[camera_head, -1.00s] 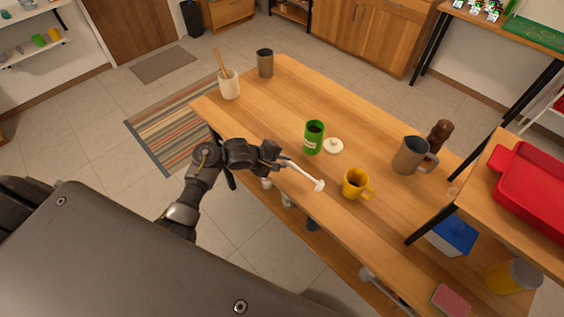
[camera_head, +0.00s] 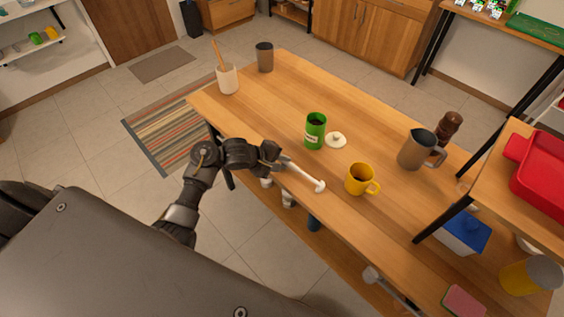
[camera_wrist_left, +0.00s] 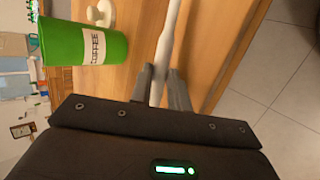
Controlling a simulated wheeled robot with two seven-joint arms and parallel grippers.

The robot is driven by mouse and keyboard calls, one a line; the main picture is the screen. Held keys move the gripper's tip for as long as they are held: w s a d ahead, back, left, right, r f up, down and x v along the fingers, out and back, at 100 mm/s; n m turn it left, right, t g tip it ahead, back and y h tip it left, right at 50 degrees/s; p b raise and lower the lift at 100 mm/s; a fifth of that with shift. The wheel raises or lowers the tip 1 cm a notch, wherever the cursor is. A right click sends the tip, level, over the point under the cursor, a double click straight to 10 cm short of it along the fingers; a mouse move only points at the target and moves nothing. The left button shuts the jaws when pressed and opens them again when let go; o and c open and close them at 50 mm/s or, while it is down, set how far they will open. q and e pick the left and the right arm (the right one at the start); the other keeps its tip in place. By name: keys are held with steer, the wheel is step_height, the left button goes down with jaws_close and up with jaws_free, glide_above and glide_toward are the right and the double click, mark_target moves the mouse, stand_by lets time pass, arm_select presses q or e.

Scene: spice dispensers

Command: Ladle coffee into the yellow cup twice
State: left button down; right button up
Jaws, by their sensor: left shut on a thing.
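My left gripper (camera_head: 283,161) is shut on a white ladle (camera_head: 308,178), held over the near edge of the wooden table, its bowl end pointing right towards the yellow cup. In the left wrist view the ladle handle (camera_wrist_left: 167,52) runs up between the fingers (camera_wrist_left: 162,86). The green coffee canister (camera_head: 315,131) stands open, with dark contents, beyond the gripper; its COFFEE label shows in the left wrist view (camera_wrist_left: 84,45). A white lid (camera_head: 336,140) lies beside it. The yellow cup (camera_head: 361,179) stands upright to the right, apart from the ladle. My right gripper is not in view.
A grey pitcher (camera_head: 416,150) and a brown grinder (camera_head: 448,128) stand at the table's right. A white utensil pot (camera_head: 227,79) and a dark cup (camera_head: 264,57) stand at the far left. A raised shelf with a red tray (camera_head: 545,170) borders the right. The table's middle is clear.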

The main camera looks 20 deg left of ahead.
arm_select(q)
steer(key=c, duration=1.3)
jaws_free()
steer(key=shift+o, duration=0.2)
steer(key=p+v, duration=0.3)
steer(key=v, duration=0.8)
steer(key=shift+p, duration=0.35)
steer(key=shift+d, duration=0.15)
